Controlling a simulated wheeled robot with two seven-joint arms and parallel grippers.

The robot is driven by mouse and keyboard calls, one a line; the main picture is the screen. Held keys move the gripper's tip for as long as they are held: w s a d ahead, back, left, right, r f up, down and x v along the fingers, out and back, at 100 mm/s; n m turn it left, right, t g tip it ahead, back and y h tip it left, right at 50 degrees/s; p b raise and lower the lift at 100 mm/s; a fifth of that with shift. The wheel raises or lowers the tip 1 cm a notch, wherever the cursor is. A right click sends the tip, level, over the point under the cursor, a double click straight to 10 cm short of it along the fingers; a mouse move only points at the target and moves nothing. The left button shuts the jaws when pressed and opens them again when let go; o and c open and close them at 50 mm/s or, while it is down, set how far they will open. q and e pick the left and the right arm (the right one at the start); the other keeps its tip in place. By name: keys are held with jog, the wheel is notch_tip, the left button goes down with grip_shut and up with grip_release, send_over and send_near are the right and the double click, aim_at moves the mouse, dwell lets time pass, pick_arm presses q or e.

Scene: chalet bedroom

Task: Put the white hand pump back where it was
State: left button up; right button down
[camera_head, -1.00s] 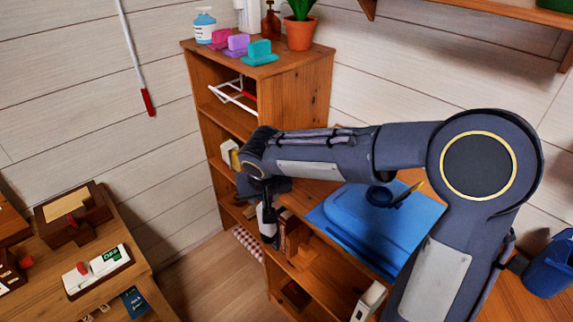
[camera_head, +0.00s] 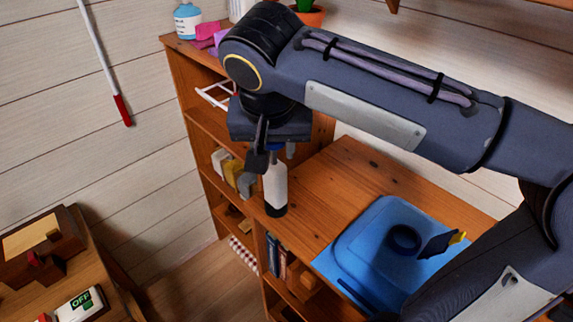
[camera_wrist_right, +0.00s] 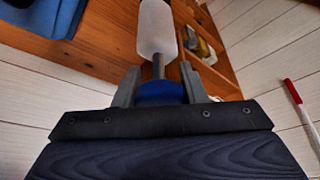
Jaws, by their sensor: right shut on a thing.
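The white hand pump (camera_head: 275,186) has a white barrel with a dark lower end. It hangs roughly upright from my right gripper (camera_head: 274,152), in front of the wooden shelf unit. In the right wrist view the pump's white barrel (camera_wrist_right: 156,28) and grey rod lead to a blue handle (camera_wrist_right: 160,92) between my right gripper's fingers (camera_wrist_right: 160,82), which are shut on it. In the head view the pump's dark end overlaps the left edge of the low wooden top (camera_head: 345,170); I cannot tell whether it touches. My left gripper is not in view.
A blue tray (camera_head: 362,250) with a dark round thing (camera_head: 404,240) lies on the low top. Bare wood lies behind and left of it. The tall shelf (camera_head: 185,100) holds small blocks (camera_head: 232,172).

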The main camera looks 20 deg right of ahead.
jog(key=w+d+f, duration=0.6)
jog(key=w+f, duration=0.3)
jog(key=f, duration=0.2)
jog(key=shift+d+f+p, duration=0.2)
jog(key=shift+f+p, duration=0.15)
jog(key=shift+f, duration=0.2)
jog(key=c, duration=0.9)
grip_release()
jog(key=shift+s+r, duration=0.1)
